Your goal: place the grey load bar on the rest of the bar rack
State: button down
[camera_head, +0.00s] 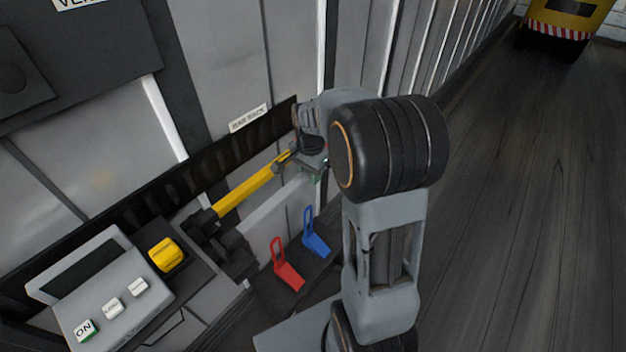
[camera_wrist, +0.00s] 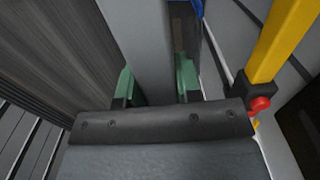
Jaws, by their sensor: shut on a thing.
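The grey load bar (camera_head: 277,207) runs slantwise below the yellow bar in the head view. It fills the middle of the wrist view (camera_wrist: 150,40). My gripper (camera_head: 318,172) is shut on the bar near its upper right end; its green fingertips (camera_wrist: 156,82) lie on both sides of the bar. The bar rack is a dark rail (camera_head: 180,180) on the wall under a "BAR RACK" label (camera_head: 248,117). The bar's lower left end is close to a black bracket (camera_head: 236,254); I cannot tell whether they touch. My wrist partly hides the rack's right end.
A yellow bar (camera_head: 245,191) lies beside the grey bar, close to my gripper; a red knob (camera_wrist: 260,104) shows by it. Red (camera_head: 288,272) and blue (camera_head: 316,242) brackets stand below. A control box (camera_head: 105,290) is at lower left.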

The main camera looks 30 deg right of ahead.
jog(key=shift+w+d+f, duration=0.55)
jog(key=shift+f, duration=1.8)
jog(key=shift+f, duration=0.25)
jog(key=c, duration=0.8)
grip_release()
